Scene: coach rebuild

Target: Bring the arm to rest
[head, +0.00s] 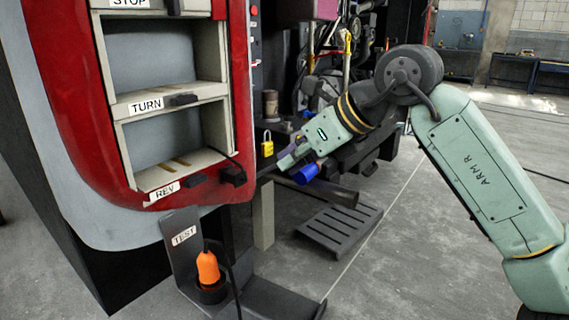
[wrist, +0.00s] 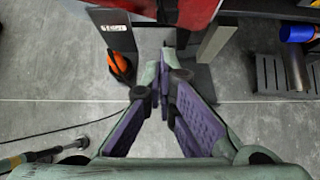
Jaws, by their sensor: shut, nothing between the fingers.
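My gripper (head: 288,158) is at the end of my green arm, beside the red and grey cabinet in the head view. It points left and down, close to a yellow padlock. In the wrist view my gripper (wrist: 168,75) shows purple-padded fingers that meet at their tips, with nothing between them. The floor shows below the fingers. My arm is bent at a dark joint and reaches in from the right of the head view.
The red cabinet (head: 75,100) has shelves labelled TURN and REV. A yellow padlock (head: 267,145) and a blue cylinder (head: 306,174) are near my gripper. An orange object (head: 208,268) stands at the TEST bracket (head: 180,240). A slatted step (head: 340,228) lies lower; floor at right is clear.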

